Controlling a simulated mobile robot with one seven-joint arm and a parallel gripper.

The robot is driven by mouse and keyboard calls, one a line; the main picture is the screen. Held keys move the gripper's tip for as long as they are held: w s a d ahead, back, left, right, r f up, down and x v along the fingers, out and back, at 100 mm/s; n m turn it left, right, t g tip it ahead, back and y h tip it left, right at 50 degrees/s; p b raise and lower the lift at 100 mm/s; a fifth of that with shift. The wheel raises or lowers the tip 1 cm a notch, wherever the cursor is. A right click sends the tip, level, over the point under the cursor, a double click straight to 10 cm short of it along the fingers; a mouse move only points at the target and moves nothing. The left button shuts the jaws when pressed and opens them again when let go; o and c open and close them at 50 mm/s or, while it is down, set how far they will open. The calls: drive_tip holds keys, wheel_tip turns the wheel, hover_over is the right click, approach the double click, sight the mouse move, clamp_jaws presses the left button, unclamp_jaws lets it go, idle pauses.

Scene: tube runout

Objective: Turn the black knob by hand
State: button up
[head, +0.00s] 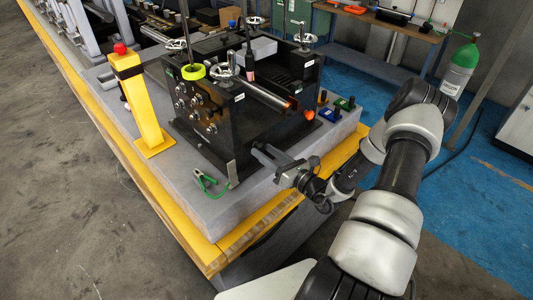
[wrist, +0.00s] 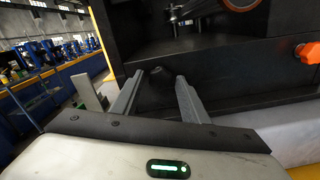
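The black machine (head: 245,110) stands on a grey plinth, and its dark front face fills the top of the wrist view. A dark round shape that looks like the black knob (wrist: 156,74) sits low on that face, between the tips of my gripper (wrist: 159,77). It is black on black, so its outline is hard to make out. The two fingers stand apart on either side of it, and I cannot tell whether either touches it. In the head view my gripper (head: 264,153) is at the machine's lower front, and I cannot make out the knob there.
An orange knob (head: 309,114) is right of my gripper, also in the wrist view (wrist: 307,52). A green clamp with a cable (head: 207,181) lies on the plinth to the left. A yellow post with a red button (head: 138,100) stands farther left. A green-topped cylinder (head: 461,66) is behind my arm.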

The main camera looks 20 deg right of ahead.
idle(0.3)
drive_tip(key=shift+v, duration=1)
